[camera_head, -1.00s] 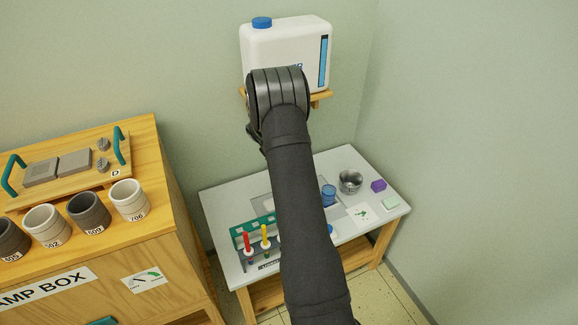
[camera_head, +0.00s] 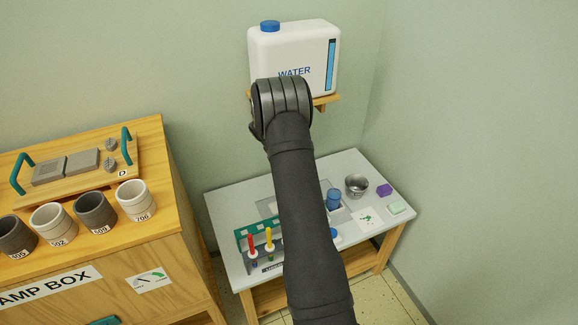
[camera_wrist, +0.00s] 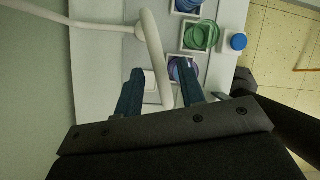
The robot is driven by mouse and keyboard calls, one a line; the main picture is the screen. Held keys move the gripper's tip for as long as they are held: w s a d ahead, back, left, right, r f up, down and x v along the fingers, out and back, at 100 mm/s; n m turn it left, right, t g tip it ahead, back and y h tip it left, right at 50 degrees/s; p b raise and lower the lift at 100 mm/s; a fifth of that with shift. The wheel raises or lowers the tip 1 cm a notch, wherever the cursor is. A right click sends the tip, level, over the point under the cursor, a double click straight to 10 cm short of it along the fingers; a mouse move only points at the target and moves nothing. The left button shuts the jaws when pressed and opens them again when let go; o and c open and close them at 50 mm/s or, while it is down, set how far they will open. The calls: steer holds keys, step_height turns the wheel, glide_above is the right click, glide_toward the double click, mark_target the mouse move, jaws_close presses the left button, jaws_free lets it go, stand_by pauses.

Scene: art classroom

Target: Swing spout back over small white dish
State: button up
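In the wrist view a white tube spout (camera_wrist: 152,45) bends down between the two dark blue fingers of my gripper (camera_wrist: 158,82). A small white piece (camera_wrist: 150,76), perhaps the small white dish, shows partly behind the spout beside the left finger. White square dishes with green (camera_wrist: 200,37) and purple (camera_wrist: 177,68) contents lie to the right of the spout. In the head view my arm hides my gripper, the spout and these dishes.
A white water jug (camera_head: 294,50) stands on a wall shelf behind my arm. The small white table (camera_head: 228,210) holds a rack with red and yellow tools (camera_head: 251,243), a blue cup (camera_head: 333,199) and a metal bowl (camera_head: 356,186). A wooden cabinet (camera_head: 150,225) stands at the left.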

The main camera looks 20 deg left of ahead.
steer(key=shift+r, duration=0.1)
steer(key=v, duration=1.7)
steer(key=shift+a+r, duration=0.1)
